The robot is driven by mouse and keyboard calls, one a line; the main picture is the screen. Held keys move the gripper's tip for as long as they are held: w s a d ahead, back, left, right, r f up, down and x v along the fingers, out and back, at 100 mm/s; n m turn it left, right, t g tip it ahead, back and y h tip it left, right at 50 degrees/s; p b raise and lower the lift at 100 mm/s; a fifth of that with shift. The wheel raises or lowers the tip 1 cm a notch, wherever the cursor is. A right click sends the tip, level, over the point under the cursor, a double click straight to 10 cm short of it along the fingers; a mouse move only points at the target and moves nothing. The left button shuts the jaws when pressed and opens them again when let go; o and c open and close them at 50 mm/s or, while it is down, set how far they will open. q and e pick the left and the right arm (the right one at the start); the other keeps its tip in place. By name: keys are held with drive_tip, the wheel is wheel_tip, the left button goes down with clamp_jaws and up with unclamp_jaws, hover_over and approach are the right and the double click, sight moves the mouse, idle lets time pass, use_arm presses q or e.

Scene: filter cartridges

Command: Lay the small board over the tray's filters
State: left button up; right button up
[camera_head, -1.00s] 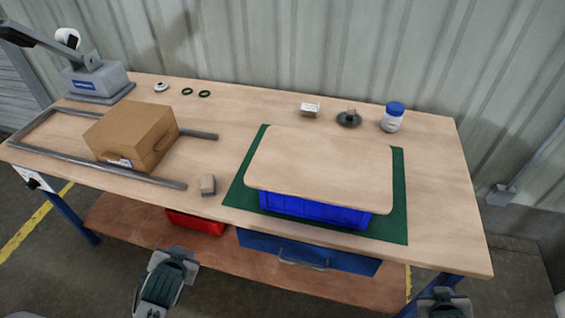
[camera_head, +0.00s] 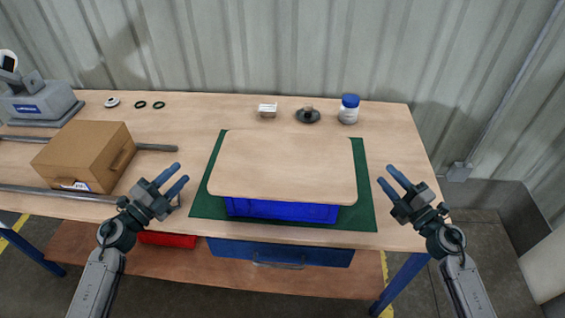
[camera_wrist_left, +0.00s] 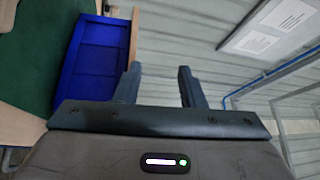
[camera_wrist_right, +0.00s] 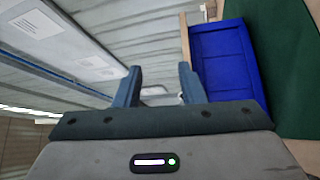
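A light wooden board (camera_head: 285,165) lies flat on top of a blue tray (camera_head: 282,210) and hides its inside, so no filters show. The tray stands on a green mat (camera_head: 364,205). My left gripper (camera_head: 180,175) is open and empty, left of the board and apart from it. My right gripper (camera_head: 385,175) is open and empty, right of the board and apart from it. The blue tray's end wall also shows in the left wrist view (camera_wrist_left: 95,60) and in the right wrist view (camera_wrist_right: 226,62), with the board's edge along it.
A cardboard box (camera_head: 88,155) sits between grey rails at the left. Two dark rings (camera_head: 150,104) lie at the back left. A blue drawer (camera_head: 280,252) is below.

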sight(215, 165)
use_arm(q)
drive_tip(key=f+m+g+h, duration=0.1)
drive_tip(key=m+g, duration=0.1)
drive_tip(key=d+f+m+g+h, duration=0.1)
drive_tip(key=m+g, duration=0.1)
drive_tip(key=shift+s+f, duration=0.1)
drive_tip(key=shift+f, duration=0.1)
use_arm(e)
drive_tip(key=f+n+g+y, duration=0.1)
drive_tip(key=n, duration=0.1)
drive_tip(key=a+f+n+g+y, duration=0.1)
drive_tip(key=n+g, duration=0.1)
drive_tip(key=shift+f+g, duration=0.2)
drive_tip(key=shift+g, duration=0.1)
drive_tip(key=shift+w+a, duration=0.1)
drive_tip(key=shift+a, duration=0.05)
